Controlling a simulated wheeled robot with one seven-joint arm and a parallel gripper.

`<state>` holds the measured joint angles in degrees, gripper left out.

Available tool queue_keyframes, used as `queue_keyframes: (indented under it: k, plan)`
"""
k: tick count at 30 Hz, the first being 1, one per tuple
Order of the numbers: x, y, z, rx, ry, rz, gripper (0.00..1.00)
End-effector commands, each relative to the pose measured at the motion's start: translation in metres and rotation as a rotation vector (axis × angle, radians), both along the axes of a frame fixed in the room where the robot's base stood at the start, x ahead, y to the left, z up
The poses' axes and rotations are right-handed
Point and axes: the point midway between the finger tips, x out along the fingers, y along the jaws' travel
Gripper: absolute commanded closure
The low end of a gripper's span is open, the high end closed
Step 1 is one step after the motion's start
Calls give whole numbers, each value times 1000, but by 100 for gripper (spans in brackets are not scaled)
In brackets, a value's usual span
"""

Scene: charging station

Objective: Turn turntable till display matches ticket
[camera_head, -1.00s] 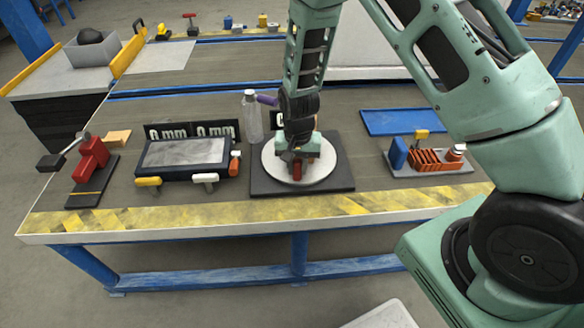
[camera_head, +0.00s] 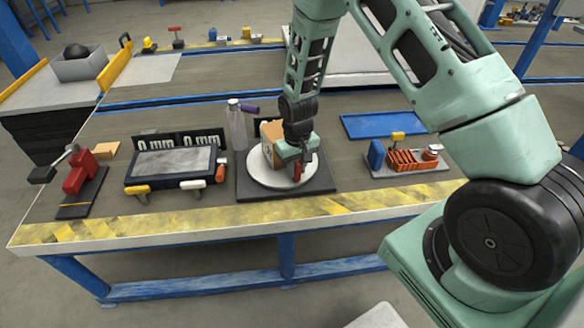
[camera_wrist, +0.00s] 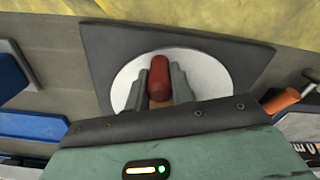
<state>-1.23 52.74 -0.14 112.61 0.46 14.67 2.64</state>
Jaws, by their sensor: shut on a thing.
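The turntable is a white disc (camera_head: 262,180) on a dark square base (camera_head: 250,192) near the table's front edge; both show in the wrist view, the disc (camera_wrist: 212,72) and the base (camera_wrist: 104,50). A red upright handle (camera_wrist: 159,76) stands on the disc. My gripper (camera_wrist: 160,88) is shut on the handle, one finger on each side; in the head view my gripper (camera_head: 298,168) is low over the disc's right side. A brown block (camera_head: 268,136) stands on the disc's back left, partly behind my gripper. I cannot make out a ticket.
Two black panels reading "0 mm" (camera_head: 155,143) stand behind a grey-topped unit (camera_head: 172,162) at left. A clear bottle (camera_head: 237,127) is close behind the turntable. A red clamp-like device (camera_head: 80,172) is far left. An orange rack (camera_head: 408,160) and blue tray (camera_head: 385,124) are at right.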

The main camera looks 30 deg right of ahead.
Motion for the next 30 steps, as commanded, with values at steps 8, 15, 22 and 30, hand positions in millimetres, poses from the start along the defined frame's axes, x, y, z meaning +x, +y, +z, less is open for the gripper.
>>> queue_keyframes:
  k: [8, 15, 22, 30]
  plan:
    - [1, -14, 2, 0, -1, 137, 100]
    - [3, -26, 2, 0, -1, 257, 100]
    - [6, -37, 2, 0, -1, 372, 100]
    - [11, -49, 2, -1, 0, 507, 100]
